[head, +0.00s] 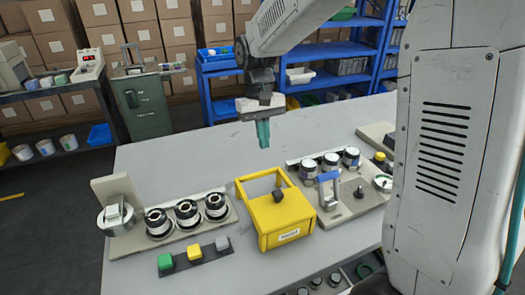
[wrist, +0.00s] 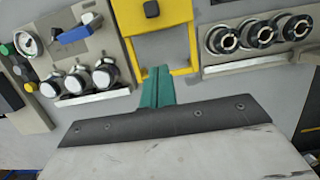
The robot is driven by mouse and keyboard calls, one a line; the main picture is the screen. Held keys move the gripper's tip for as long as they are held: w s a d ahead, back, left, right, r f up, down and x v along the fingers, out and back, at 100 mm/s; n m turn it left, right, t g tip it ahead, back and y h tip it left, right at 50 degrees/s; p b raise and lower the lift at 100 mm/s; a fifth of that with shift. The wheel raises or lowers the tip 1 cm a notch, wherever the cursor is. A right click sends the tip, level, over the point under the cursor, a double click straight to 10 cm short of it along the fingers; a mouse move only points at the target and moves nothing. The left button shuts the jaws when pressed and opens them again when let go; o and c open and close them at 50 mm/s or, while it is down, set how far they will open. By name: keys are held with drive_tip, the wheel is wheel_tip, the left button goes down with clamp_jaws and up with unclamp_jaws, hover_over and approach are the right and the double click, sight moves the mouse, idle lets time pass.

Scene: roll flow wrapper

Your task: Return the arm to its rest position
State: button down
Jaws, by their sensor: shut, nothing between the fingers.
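My gripper (head: 263,134) hangs from my arm above the back part of the grey table (head: 150,165), with its teal fingers pointing down. The fingers are together and hold nothing. In the wrist view my gripper (wrist: 158,72) shows its teal fingers shut, with the yellow box below and beyond them. My gripper is clear of the objects on the table and touches none of them.
A yellow box (head: 285,218) with a black knob stands mid-table. Left of it are a roller unit (head: 183,238) and a button strip (head: 195,256). Right of it is a station with a blue handle (head: 329,177). Blue shelves (head: 345,50) and stacked cartons (head: 100,14) stand behind.

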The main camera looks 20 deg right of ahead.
drive_tip(key=s+d+r+t, duration=0.1)
drive_tip(key=s+r+t, duration=0.1)
drive_tip(key=s, duration=1.1)
drive_tip(key=s+d+r+t, duration=0.2)
drive_tip(key=s+r, duration=0.2)
drive_tip(key=s, duration=0.9)
drive_tip(key=shift+r, duration=0.25)
drive_tip(key=c, duration=2.1)
unclamp_jaws()
drive_tip(key=shift+d, duration=0.1)
drive_tip(key=shift+c, duration=0.2)
